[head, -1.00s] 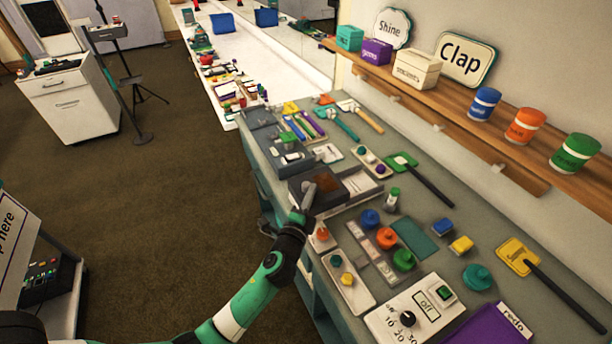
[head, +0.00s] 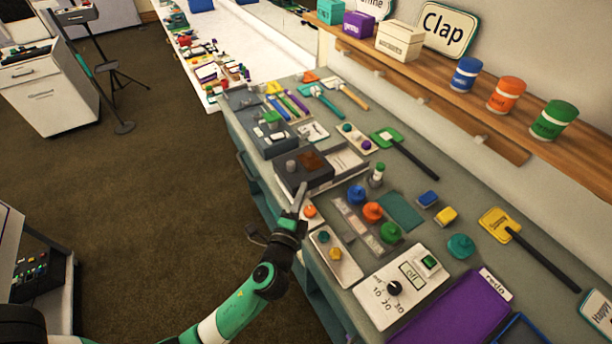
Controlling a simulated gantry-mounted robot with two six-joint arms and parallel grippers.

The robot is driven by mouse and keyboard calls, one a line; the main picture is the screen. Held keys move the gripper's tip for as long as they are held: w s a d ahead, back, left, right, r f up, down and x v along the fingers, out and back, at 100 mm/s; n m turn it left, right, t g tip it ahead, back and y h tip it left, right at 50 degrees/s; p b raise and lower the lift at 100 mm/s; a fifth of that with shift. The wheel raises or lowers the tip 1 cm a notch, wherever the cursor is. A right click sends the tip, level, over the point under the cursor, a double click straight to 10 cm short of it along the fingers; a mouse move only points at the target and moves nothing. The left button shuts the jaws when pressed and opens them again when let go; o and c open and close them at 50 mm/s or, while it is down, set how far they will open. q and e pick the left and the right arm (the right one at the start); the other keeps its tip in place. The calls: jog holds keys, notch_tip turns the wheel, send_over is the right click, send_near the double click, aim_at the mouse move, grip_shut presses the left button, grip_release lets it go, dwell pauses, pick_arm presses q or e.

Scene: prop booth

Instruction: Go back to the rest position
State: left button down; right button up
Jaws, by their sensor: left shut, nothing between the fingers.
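My left gripper (head: 300,199) is shut and empty. It is at the near edge of the grey-green bench (head: 350,309), just in front of a dark box (head: 287,180) with a brown top patch. An orange knob (head: 310,211) is right beside its fingertips; I cannot tell whether they touch. My left arm reaches up from the bottom left of the head view. My right gripper is not in view.
The bench holds blue, orange and green knobs (head: 372,211), a dial panel (head: 394,289) and a purple folder (head: 459,312). A wooden shelf (head: 440,82) runs along the wall. Brown floor (head: 150,190) is open to the left.

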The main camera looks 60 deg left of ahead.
pick_arm(q)
jog(key=shift+v, duration=1.1)
jog(key=shift+s+d+r, duration=0.1)
jog(key=shift+d, duration=0.15)
